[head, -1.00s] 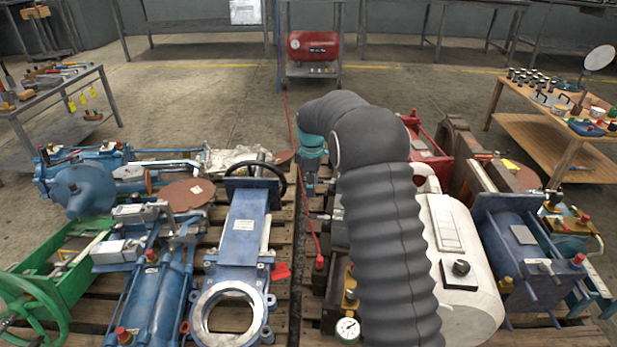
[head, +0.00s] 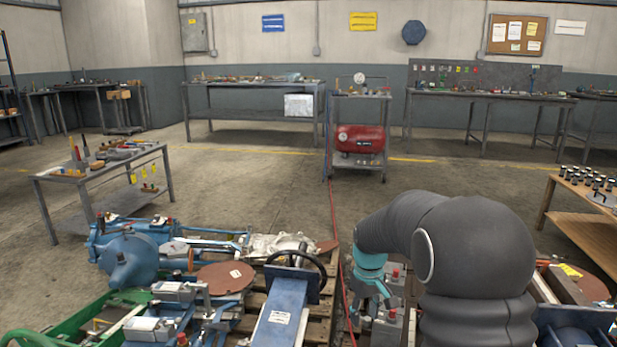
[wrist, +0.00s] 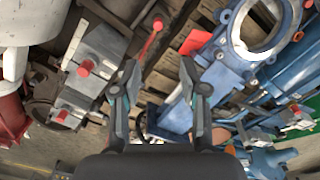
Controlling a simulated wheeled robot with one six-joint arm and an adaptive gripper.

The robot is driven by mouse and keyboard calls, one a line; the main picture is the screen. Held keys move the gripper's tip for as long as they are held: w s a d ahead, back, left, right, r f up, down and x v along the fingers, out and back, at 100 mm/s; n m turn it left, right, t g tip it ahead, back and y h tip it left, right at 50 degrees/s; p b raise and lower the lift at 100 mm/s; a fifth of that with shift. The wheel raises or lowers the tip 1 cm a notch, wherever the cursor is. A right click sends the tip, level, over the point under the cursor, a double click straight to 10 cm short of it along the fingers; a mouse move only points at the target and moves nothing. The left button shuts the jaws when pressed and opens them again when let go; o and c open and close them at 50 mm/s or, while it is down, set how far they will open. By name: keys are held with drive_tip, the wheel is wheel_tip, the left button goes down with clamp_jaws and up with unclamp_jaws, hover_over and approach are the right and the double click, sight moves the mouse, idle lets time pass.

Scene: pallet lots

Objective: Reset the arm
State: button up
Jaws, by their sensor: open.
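My gripper (wrist: 160,85) shows in the wrist view with its two dark fingers spread apart and nothing between them. It hangs above the pallets, over the gap between the two lots. In the head view my arm, in a dark ribbed sleeve, rises at the lower right and bends over to the left. The teal wrist end points down at its left, and the fingers are hard to make out there.
Blue pump parts (head: 128,258) and a green frame (head: 95,322) crowd the left pallet. Grey blocks with red caps (wrist: 88,68) lie close beside the gripper. A tool table (head: 100,165) stands left, a wooden table (head: 585,235) right. The floor (head: 260,200) beyond the pallets is clear.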

drive_tip(key=s+r+m+t, duration=0.1)
drive_tip(key=s+r, duration=0.4)
drive_tip(key=s, duration=0.5)
drive_tip(key=s+d+r+m+t+p, duration=0.1)
drive_tip(key=s+r+m+t, duration=0.1)
drive_tip(key=s+r, duration=0.4)
drive_tip(key=s+d+r+m+t, duration=0.1)
drive_tip(key=s+r, duration=0.4)
drive_tip(key=s, duration=0.9)
drive_tip(key=shift+r+m+t, duration=0.2)
drive_tip(key=shift+m+t, duration=0.3)
drive_tip(key=shift+t, duration=0.4)
